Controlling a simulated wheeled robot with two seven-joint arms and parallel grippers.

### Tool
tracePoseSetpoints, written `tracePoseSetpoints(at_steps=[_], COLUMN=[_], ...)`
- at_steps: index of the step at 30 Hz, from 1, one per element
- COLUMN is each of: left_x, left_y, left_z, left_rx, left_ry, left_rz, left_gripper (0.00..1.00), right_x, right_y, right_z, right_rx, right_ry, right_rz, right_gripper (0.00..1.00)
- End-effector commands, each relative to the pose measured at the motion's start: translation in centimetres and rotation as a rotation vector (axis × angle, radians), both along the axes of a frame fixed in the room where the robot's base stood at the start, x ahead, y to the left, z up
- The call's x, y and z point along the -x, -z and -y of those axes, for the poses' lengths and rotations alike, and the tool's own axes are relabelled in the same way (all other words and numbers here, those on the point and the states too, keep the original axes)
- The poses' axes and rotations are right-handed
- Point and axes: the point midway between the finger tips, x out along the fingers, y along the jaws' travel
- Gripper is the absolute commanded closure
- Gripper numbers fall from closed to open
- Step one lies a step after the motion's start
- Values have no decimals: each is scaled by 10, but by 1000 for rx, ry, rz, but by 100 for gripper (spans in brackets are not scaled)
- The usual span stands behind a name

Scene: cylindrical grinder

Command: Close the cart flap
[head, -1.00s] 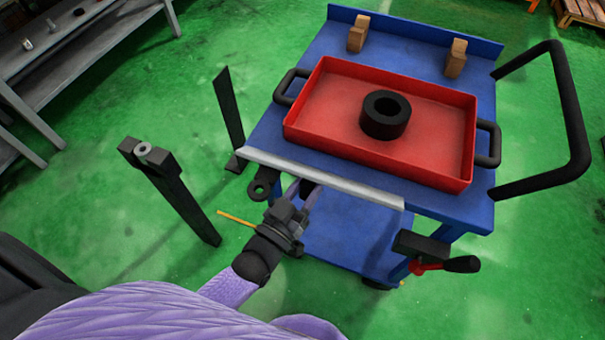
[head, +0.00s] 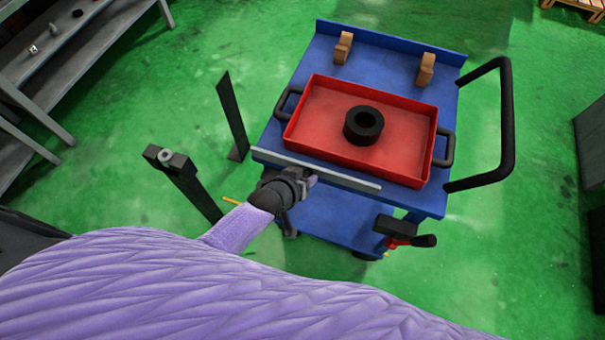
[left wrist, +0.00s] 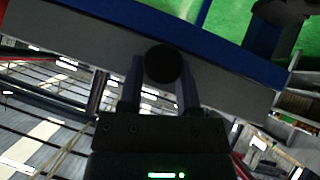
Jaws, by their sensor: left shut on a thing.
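The cart (head: 325,60) is blue, with a flap (head: 345,180) showing as a long, thin grey strip along its near edge. In the left wrist view the flap (left wrist: 85,42) is a flat grey panel alongside the blue cart edge, with a round black knob (left wrist: 163,64) on it. My left gripper (head: 308,179) is at the flap's near side, left of its middle. In the left wrist view its two fingers (left wrist: 161,84) stand on either side of the knob, shut on it. The flap's exact tilt is hard to tell. My right gripper is not in view.
A red tray (head: 310,115) with a black ring (head: 363,126) sits on the cart, before two wooden blocks (head: 343,47). A black handle (head: 507,120) juts out right. Dark posts (head: 232,115) stand left. A black-handled red lever (head: 422,241) is at lower right.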

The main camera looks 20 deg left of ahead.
Motion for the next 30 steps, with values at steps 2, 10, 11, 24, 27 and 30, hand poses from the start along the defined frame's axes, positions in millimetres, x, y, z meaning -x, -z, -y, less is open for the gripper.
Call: tracePoseSetpoints(at_steps=[2,10,11,24,27,30], left_x=[-2,-4,-4,-4,-4,-4], left_y=[-4,-4,-4,-3,-3,-4], left_z=[0,0,0,0,0,0], left_rx=[-1,-3,-3,-3,-3,-3], left_ry=[0,-1,0,0,0,0], left_rz=[-30,-94,-97,-104,-104,-104], left_gripper=[100,100,100,100,36,22], right_x=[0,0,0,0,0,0], right_y=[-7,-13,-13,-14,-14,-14], right_z=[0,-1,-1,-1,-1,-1], right_rx=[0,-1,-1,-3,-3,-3], right_ry=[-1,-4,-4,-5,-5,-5], right_rz=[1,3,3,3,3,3], right_gripper=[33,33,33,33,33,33])
